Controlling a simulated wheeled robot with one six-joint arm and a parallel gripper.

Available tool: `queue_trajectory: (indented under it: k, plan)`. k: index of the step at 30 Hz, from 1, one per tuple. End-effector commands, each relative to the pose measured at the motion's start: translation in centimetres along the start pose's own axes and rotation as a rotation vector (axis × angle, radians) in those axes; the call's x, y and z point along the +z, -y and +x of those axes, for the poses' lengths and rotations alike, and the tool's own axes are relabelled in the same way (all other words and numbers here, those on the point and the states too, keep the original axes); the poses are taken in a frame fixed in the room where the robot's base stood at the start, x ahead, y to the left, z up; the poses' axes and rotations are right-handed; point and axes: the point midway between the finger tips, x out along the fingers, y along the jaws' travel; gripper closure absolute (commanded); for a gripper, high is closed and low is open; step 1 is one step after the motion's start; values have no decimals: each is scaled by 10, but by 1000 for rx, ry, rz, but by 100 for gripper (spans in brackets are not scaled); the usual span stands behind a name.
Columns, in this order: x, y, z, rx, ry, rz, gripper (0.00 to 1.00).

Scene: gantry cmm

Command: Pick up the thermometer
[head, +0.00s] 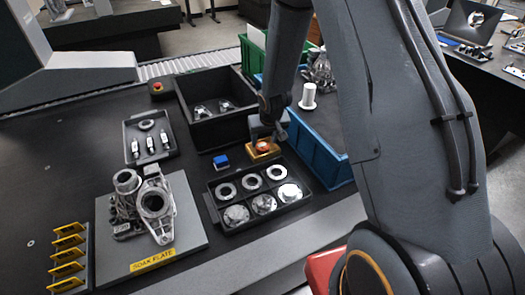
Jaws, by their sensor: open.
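My gripper (267,137) is at the lower end of my arm, in the middle of the head view. It is small and dark here, and its fingers are partly hidden by the wrist. Directly below it, very close, is a small orange-yellow block (263,155) with a reddish round part on top. This may be the thermometer or its holder; I cannot tell. I cannot tell whether the fingers touch it.
A black tray (208,196) of metal rings and discs lies in front of the orange block. A black bin (192,121) stands behind left, a blue crate (318,147) to the right. A soak plate (196,226) with castings is at front left. Dark table between is clear.

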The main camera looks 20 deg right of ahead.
Motion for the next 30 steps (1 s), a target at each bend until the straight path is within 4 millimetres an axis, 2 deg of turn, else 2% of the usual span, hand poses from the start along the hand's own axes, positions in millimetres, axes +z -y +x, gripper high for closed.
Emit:
queue_trajectory:
  k: [6,10,20,26,27,30]
  plan:
    - [5,0,29,0,3,1,49]
    - [4,0,41,0,1,0,49]
    - [3,0,47,0,0,0,49]
    - [3,0,47,0,0,0,79]
    - [3,0,47,0,0,0,82]
    - [3,0,47,0,0,0,82]
